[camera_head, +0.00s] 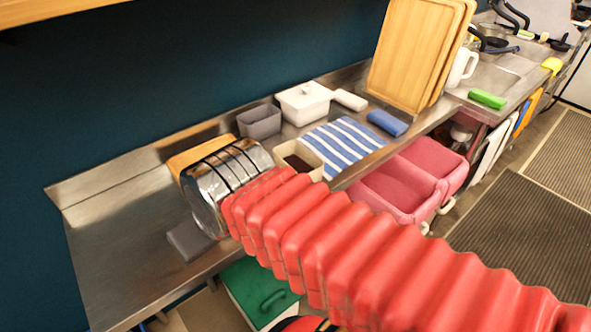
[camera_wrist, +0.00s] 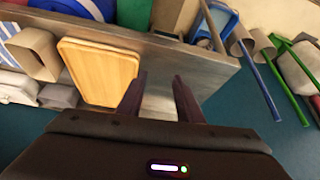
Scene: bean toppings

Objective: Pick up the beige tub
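The beige tub (camera_head: 300,158) stands on the steel counter, beside the striped cloth, with dark contents showing inside. My red arm hides part of it in the head view. In the wrist view, the beige tub (camera_wrist: 36,52) is at the far left, well apart from my fingers. My gripper (camera_wrist: 158,88) shows two dark fingers spread apart with nothing between them, to the right of the wooden board.
A grey tub (camera_head: 259,122) and a white lidded pot (camera_head: 304,102) stand behind the beige tub. The blue-striped cloth (camera_head: 343,143) and a blue block (camera_head: 387,122) lie to its right. A wooden board (camera_wrist: 98,70) lies between the tub and my fingers. The counter's left end is clear.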

